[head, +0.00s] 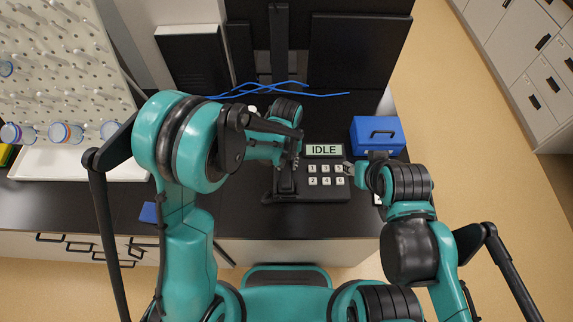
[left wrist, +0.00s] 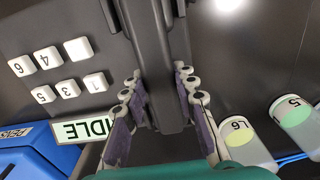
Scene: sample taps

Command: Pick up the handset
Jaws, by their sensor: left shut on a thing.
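A black phone unit with white number keys (head: 326,174) sits on the dark counter, its display (head: 323,150) reading IDLE. The dark handset (head: 286,183) is at the unit's left side, partly hidden by my left gripper (head: 290,160). In the left wrist view the handset (left wrist: 158,50) runs between the two fingers of my left gripper (left wrist: 157,95), which is shut on it. I cannot tell whether the handset is clear of its cradle. My right gripper (head: 354,171) is at the unit's right edge, mostly hidden by its own arm, so its opening is unclear.
A blue box with a handle (head: 377,134) stands right of the unit. Blue cables (head: 300,91) lie behind. A pegboard (head: 55,60) and white tray (head: 85,165) are at left. Lidded jars (left wrist: 235,138) show in the left wrist view. A small blue item (head: 148,213) lies near the front edge.

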